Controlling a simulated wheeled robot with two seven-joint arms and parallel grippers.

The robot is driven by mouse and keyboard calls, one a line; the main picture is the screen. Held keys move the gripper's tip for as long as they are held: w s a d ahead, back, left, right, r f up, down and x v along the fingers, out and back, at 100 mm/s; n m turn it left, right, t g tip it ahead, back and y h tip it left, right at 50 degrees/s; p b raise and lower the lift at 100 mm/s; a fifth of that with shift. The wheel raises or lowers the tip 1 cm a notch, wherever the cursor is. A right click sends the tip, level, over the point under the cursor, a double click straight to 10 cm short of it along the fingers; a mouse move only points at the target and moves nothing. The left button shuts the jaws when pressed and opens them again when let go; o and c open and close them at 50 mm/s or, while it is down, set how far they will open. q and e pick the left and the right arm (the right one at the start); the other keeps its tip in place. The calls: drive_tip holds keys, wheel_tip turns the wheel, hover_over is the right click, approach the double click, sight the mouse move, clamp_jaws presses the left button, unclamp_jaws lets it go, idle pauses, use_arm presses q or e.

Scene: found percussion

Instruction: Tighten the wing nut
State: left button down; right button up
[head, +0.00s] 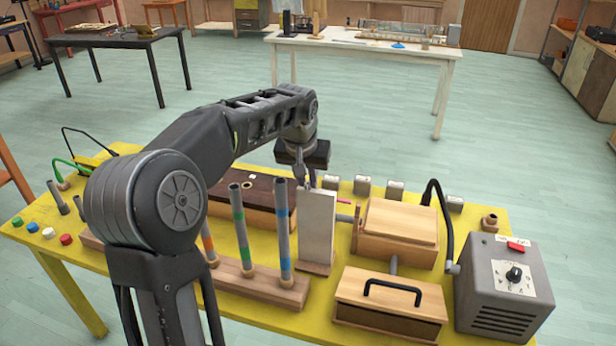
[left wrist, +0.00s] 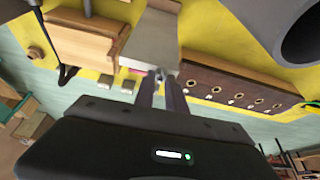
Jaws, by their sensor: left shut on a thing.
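My left arm reaches over the table, and my left gripper (head: 308,178) points down behind the top of an upright pale board (head: 317,225) on a wooden base. In the left wrist view my left gripper (left wrist: 161,80) has its fingers close together on a small grey metal piece, the wing nut (left wrist: 160,72), at the board's edge (left wrist: 150,42). The wing nut's wings are mostly hidden between the fingertips. In the head view the board and the gripper hide it. My right gripper is in neither view.
On the yellow table (head: 130,155) stand a rack of striped tubes (head: 240,225), a dark-topped box with holes (head: 245,190), a wooden box (head: 398,225), a handled box (head: 390,305) and a grey control box (head: 505,290). Several small metal blocks (head: 362,185) line the far edge.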

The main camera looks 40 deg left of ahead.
use_arm(q)
drive_tip(key=m+h+p, duration=0.1)
drive_tip(key=m, duration=0.1)
drive_tip(key=shift+a+r+m, duration=0.1)
drive_tip(key=shift+a+m, duration=0.05)
drive_tip(key=shift+m, duration=0.25)
drive_tip(key=shift+m+h, duration=0.3)
drive_tip(key=shift+m, duration=0.3)
drive_tip(key=shift+a+m+h+p, duration=0.1)
drive_tip(key=shift+m+h+p, duration=0.2)
drive_tip(key=shift+m+p, duration=0.35)
drive_tip(key=shift+m+h, duration=0.5)
drive_tip(key=shift+m, duration=0.85)
